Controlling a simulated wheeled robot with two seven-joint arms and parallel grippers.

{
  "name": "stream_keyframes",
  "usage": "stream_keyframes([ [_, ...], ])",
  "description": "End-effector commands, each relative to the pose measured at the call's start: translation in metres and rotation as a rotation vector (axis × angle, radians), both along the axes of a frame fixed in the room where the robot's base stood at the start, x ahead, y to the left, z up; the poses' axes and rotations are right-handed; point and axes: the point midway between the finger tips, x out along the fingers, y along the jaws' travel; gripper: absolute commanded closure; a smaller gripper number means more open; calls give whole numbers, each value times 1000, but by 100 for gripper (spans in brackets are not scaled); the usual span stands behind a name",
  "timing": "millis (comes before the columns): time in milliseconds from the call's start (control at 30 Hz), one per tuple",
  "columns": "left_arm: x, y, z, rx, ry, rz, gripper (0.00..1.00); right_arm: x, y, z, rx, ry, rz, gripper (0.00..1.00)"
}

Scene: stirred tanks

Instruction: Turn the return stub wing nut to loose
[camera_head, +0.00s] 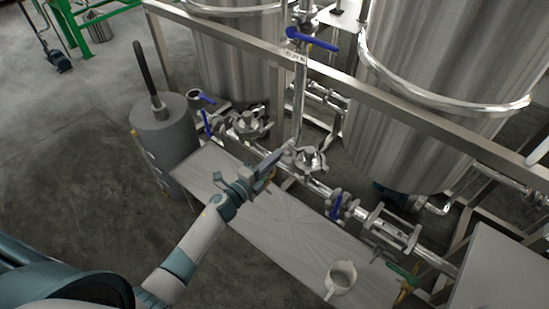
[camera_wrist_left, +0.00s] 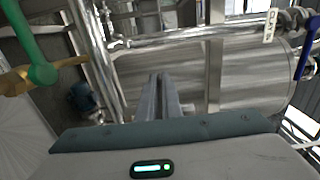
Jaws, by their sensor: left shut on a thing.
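My left gripper (camera_head: 283,153) reaches from the left over the metal bench to the steel pipework. Its fingers are closed together at a clamped pipe joint below the upright pipe (camera_head: 299,100). In the left wrist view the fingers (camera_wrist_left: 159,78) point ahead, nearly together, toward the tank and pipes. The return stub wing nut is hidden by the fingers at that joint, and its turn cannot be read. Another clamped fitting (camera_head: 311,158) sits just right of the fingertips. My right gripper is not in view.
Two steel tanks (camera_head: 445,60) stand behind a frame rail (camera_head: 400,98). Blue valve handles (camera_head: 315,40) stick out above and along the pipes. A white jug (camera_head: 341,278) stands on the bench (camera_head: 270,225). A grey cylinder (camera_head: 165,140) stands left. A green handle (camera_head: 402,272) is at right.

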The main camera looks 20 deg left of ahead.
Motion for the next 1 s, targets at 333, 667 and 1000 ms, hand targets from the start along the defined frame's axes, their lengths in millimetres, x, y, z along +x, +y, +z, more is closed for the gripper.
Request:
stream_keyframes([
  [333,0,1,0,1,0,1,87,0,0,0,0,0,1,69],
  [667,-16,6,-2,2,0,1,87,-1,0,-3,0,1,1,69],
  [1000,-69,26,-4,3,2,1,87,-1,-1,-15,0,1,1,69],
])
